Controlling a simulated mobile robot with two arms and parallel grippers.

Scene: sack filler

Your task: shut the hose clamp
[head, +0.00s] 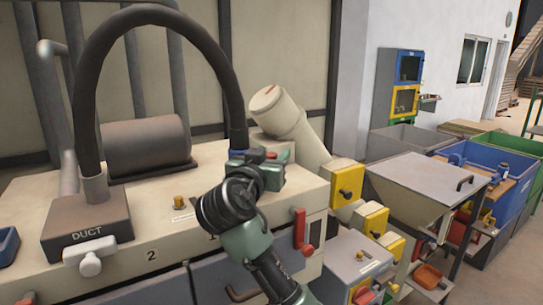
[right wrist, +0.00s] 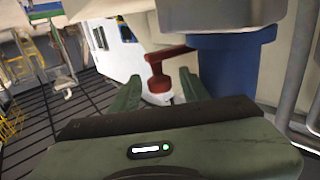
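A black hose (head: 158,15) arches from the grey DUCT box (head: 86,222) to a fitting on the machine top in the head view. At its right end is a blue collar (head: 240,153), mostly hidden by my right gripper (head: 270,170). The collar looks large in the right wrist view (right wrist: 228,75). A red clamp lever (right wrist: 158,72) sticks out from it to the left, its end bent down. My right gripper (right wrist: 160,92) is open, with its green fingers on either side of the lever's end and visible gaps. My left gripper is out of view.
A cream cylinder (head: 287,116) leans just behind my right gripper. A red handle (head: 300,230) and yellow boxes (head: 346,183) sit to the right. A white-knobbed valve (head: 90,258) is on the DUCT box. Grey bins (head: 410,140) stand farther right.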

